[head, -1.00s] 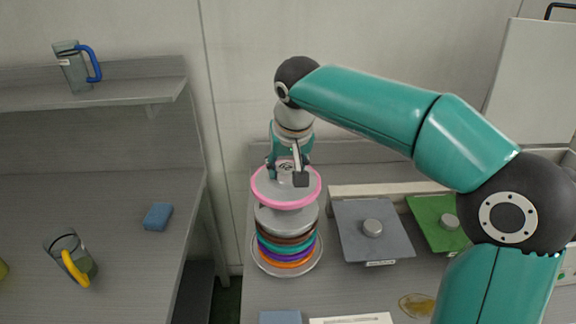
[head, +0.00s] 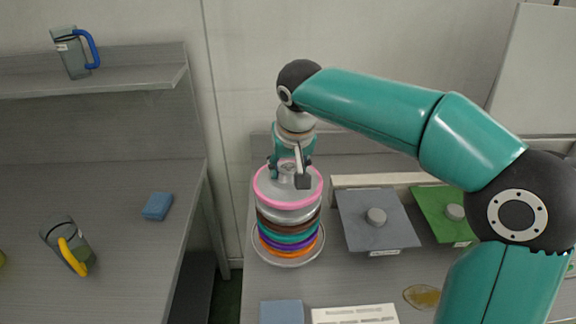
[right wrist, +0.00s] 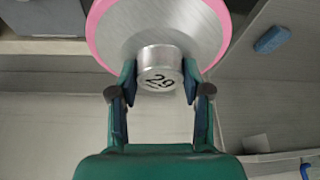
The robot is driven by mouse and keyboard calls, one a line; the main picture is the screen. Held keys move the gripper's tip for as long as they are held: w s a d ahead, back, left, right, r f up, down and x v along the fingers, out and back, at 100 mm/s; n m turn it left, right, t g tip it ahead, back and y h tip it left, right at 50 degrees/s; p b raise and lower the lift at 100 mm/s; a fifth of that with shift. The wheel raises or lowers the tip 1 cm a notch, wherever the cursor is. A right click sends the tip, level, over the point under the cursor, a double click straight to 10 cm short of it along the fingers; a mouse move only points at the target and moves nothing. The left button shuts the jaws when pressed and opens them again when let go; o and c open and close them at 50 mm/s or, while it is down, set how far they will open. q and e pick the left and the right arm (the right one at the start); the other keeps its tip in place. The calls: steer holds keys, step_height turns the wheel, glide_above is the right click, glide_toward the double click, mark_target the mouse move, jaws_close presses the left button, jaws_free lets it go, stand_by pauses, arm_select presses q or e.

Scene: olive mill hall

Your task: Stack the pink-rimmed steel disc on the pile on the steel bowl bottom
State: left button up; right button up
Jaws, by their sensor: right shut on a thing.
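The pink-rimmed steel disc (head: 270,188) is at the top of the pile in the head view, level or nearly so. My right gripper (head: 290,174) is shut on its central knob; in the right wrist view the fingers (right wrist: 160,88) sit on both sides of the knob, marked 29. Under the disc are a plain steel disc (head: 290,216) and brown, teal, purple and orange-rimmed discs (head: 288,238). They stand on the steel bowl bottom (head: 318,250). Whether the pink-rimmed disc touches the disc below, I cannot tell. My left gripper is not in view.
Right of the pile are a grey plate with a knob (head: 356,222) and a green one (head: 430,205). A blue block (head: 282,312) and a white label (head: 352,314) lie in front. The left bench holds a blue sponge (head: 157,206) and a yellow-handled jug (head: 62,238); a blue-handled jug (head: 72,55) stands on the shelf.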

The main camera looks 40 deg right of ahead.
steer(key=shift+f, duration=0.15)
steer(key=o, duration=1)
steer(key=v, duration=1.2)
steer(key=shift+f, duration=0.1)
